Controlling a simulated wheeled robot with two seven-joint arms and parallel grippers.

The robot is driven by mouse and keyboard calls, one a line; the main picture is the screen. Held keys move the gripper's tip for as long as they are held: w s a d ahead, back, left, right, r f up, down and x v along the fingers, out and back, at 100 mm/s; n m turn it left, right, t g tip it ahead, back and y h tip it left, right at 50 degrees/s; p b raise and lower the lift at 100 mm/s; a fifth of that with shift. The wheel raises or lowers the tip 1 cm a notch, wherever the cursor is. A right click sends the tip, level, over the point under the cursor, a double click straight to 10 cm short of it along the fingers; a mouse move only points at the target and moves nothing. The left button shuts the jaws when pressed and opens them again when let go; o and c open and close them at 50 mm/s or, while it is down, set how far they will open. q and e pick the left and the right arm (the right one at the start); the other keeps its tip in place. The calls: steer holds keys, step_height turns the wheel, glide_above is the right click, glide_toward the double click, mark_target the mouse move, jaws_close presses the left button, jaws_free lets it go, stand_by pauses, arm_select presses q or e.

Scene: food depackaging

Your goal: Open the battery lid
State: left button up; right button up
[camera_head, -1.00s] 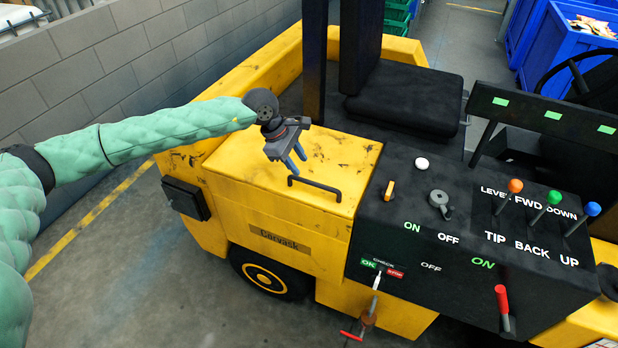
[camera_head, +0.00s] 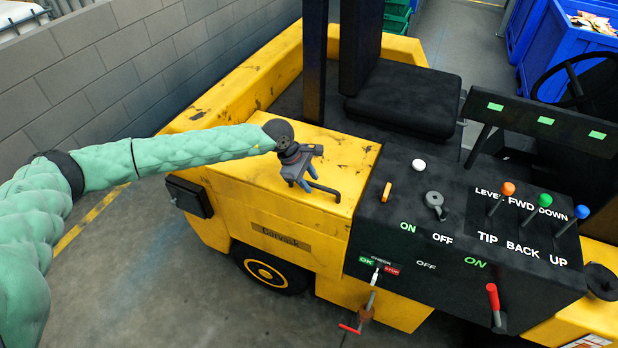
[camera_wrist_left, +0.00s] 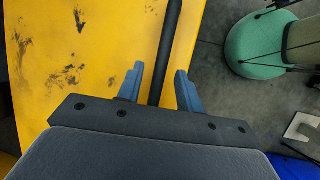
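The battery lid (camera_head: 230,172) is the yellow, scuffed top panel of the vehicle, left of the black control console. It lies flat and closed. Its black bar handle (camera_head: 327,190) stands up near the console side. My left gripper (camera_head: 306,186) is at the handle, pointing down and partly covering it. In the left wrist view, the handle (camera_wrist_left: 171,45) runs between the two blue fingers of the gripper (camera_wrist_left: 159,75). The fingers are open, with a visible gap on either side of the bar. My right gripper is not in view.
The black console (camera_head: 440,215) with levers and knobs stands right of the lid. A black seat (camera_head: 405,98) and dark post (camera_head: 314,60) are behind it. A grey block wall (camera_head: 130,65) runs along the left. Open floor (camera_head: 190,290) lies in front.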

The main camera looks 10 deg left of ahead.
arm_select(q)
steer(key=shift+c, duration=0.5)
jaws_close()
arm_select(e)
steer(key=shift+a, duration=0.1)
arm_select(q)
steer(key=shift+r, duration=0.1)
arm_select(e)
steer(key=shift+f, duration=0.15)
